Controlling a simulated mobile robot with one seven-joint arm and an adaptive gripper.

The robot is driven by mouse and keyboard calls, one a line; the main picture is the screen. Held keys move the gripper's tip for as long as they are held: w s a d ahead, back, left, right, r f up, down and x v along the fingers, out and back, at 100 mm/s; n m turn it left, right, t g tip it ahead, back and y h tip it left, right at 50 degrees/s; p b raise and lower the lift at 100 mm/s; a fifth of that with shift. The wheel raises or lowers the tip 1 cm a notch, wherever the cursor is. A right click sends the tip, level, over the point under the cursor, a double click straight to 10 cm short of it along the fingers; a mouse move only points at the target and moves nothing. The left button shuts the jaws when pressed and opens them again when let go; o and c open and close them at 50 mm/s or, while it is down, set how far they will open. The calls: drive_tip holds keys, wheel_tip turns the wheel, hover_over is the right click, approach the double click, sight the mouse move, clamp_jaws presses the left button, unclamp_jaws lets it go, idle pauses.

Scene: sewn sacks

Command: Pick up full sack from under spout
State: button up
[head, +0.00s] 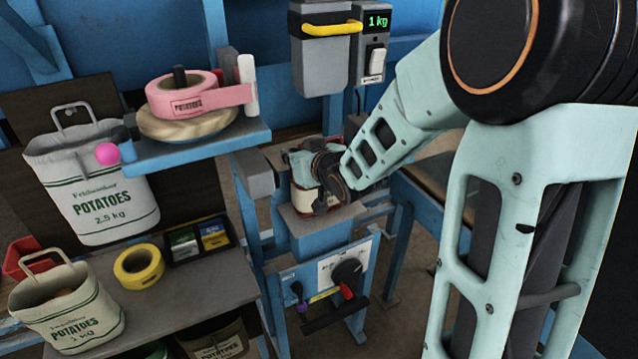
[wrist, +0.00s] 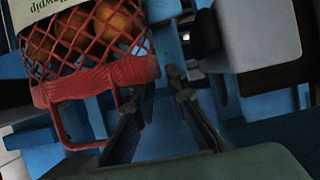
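The full sack (wrist: 85,45) is at the upper left of the wrist view, turned upside down in that picture. It has a cream panel with lettering, red mesh with round brown-orange produce behind it, and a red loop handle (wrist: 88,118). In the head view the sack (head: 304,201) stands on the grey filling stand below the spout, mostly hidden by my wrist. My gripper (wrist: 168,92) is open, with two dark fingers apart and only blue structure seen between them. The handle is left of the fingers, not between them. In the head view the fingertips are hidden.
The grey spout housing (head: 325,65) with a yellow handle and a 1 kg display (head: 377,20) hangs above. A blue-edged shelf (head: 200,148) with pink tape is left of the stand. Two potato sacks (head: 92,185) and yellow tape (head: 139,265) are further left.

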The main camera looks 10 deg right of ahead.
clamp_jaws()
idle(0.4)
